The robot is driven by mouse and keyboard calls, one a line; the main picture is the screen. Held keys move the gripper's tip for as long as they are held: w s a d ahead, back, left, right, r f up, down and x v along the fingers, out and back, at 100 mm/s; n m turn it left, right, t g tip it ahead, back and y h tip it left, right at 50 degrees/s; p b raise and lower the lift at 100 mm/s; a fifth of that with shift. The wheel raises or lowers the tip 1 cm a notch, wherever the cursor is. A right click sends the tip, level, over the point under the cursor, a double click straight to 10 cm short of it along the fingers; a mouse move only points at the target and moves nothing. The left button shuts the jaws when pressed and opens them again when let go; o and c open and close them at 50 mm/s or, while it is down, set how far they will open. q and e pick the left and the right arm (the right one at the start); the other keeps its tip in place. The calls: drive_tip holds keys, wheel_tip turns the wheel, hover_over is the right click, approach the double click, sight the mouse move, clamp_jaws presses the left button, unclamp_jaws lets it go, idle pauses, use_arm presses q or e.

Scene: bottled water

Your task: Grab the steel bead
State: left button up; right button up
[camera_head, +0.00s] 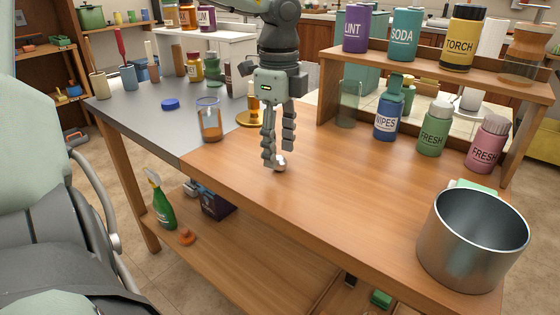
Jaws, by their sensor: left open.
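The steel bead (280,163) is a small shiny ball on the wooden table top (300,215), near the middle of the view. My left gripper (277,155) points down over it with its fingers apart. One fingertip is low at the bead's left side and covers part of it. The other finger is up to the right, behind the bead. I cannot tell whether the fingers touch the bead. My right gripper is not in view.
A glass of amber liquid (210,120) and a gold dish (248,119) stand left of the gripper. A large steel pot (472,240) is at the front right. Labelled bottles, including a blue one (388,110), line the back right by a shelf (420,72). The table's front middle is clear.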

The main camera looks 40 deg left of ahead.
use_arm(q)
drive_tip(key=shift+f, duration=0.7)
drive_tip(key=c, duration=0.9)
drive_tip(key=shift+c, duration=0.2)
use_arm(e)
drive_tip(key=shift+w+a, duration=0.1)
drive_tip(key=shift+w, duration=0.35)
